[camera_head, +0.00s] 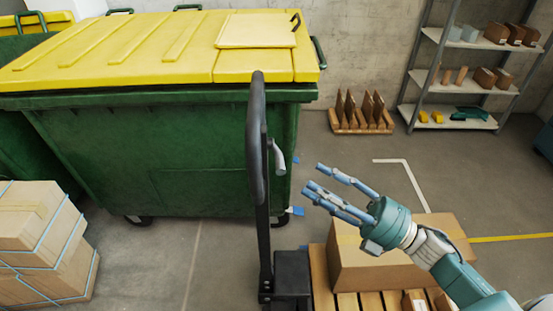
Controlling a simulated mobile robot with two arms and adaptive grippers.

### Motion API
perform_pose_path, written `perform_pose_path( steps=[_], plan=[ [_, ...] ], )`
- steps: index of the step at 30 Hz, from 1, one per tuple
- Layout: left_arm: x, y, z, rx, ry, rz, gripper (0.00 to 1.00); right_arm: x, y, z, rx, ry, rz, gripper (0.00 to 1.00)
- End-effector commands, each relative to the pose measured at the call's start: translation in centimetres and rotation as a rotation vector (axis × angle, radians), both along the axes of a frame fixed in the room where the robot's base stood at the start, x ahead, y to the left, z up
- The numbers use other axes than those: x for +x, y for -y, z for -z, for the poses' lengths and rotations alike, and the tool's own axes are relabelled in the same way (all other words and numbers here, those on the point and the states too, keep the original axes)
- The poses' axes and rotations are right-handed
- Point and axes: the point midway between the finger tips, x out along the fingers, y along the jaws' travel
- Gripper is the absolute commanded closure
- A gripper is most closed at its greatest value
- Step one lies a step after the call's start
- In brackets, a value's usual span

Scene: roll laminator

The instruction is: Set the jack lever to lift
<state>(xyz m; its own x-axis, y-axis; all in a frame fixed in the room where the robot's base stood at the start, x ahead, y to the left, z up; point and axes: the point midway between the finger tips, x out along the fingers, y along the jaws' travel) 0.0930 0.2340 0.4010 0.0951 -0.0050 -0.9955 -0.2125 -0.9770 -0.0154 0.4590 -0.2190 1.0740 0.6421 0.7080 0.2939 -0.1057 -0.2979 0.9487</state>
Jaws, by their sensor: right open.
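A black pallet jack handle (258,140) stands upright in the middle, in front of a green bin. A small grey lever (279,158) sticks out from the right side of the handle near its top. It looks like the jack lever; its exact setting cannot be told. My right gripper (315,178) is open and empty, with its blue-grey fingers pointing left toward the lever. The fingertips are a short way right of the lever and slightly lower in the picture, apart from it. My left gripper is not in view.
A large green bin (150,155) with a yellow lid stands behind the handle. A cardboard box (355,265) sits on a wooden pallet (322,285) below my right arm. Strapped boxes (40,240) stand at left. A shelf (435,80) and wooden rack (350,125) are behind.

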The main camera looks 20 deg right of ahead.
Motion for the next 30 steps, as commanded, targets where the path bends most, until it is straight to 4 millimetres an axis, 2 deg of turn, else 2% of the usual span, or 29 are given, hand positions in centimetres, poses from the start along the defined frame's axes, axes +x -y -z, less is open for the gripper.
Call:
perform_pose_path(
  steps=[6, 15, 27, 28, 30],
  plan=[
    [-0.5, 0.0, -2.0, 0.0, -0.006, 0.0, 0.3, 2.8, -2.8, -1.8, 0.003, 0.003, 0.003, 0.56],
    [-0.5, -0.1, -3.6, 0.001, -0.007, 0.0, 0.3, 5.8, -6.0, -2.8, 0.004, -0.003, 0.005, 0.56],
    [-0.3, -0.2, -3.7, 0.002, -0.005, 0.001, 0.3, 6.3, -6.7, -2.8, 0.003, -0.004, 0.005, 0.56],
    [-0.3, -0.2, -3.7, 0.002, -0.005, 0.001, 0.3, 6.3, -6.7, -2.8, 0.003, -0.004, 0.005, 0.58],
    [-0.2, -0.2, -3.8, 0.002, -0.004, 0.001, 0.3, 6.3, -6.7, -2.8, 0.003, -0.004, 0.005, 0.72]
  ],
)
